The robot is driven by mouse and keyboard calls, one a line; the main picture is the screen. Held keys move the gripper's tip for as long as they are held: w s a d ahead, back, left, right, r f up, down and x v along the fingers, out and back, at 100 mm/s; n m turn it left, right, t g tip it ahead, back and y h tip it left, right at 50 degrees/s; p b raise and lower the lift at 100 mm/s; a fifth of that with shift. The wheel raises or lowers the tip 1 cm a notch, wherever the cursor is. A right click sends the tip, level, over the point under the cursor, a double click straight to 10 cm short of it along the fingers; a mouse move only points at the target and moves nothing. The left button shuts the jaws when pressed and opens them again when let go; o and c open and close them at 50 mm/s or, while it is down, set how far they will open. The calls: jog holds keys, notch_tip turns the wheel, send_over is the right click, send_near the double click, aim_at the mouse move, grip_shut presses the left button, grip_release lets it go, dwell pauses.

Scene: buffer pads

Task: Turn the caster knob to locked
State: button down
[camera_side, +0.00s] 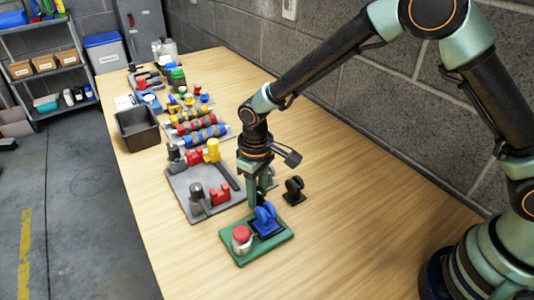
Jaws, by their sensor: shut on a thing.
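A green base plate (250,257) lies on the wooden table near its front left edge. A blue upright caster-shaped piece (267,225) stands on a dark patch of the plate. A round red knob (241,233) on a pale collar sits beside it, to the left. The picture does not clearly show which of the two is the caster knob. My gripper (257,206) points straight down and is shut at the top of the blue piece. Its fingertips are partly hidden there, and the knob's lock marking is too small to read.
A small black caster-shaped piece (293,190) stands just right of my gripper. A grey tray (184,200) with red, yellow and dark parts lies behind left. A dark bin (138,128) and several coloured parts stand farther back. The table's right side is clear.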

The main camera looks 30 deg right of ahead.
jog(key=shift+m, duration=1.3)
jog(key=shift+r, duration=0.1)
jog(key=c, duration=0.8)
grip_release()
notch_tip(320, 180, up, 12)
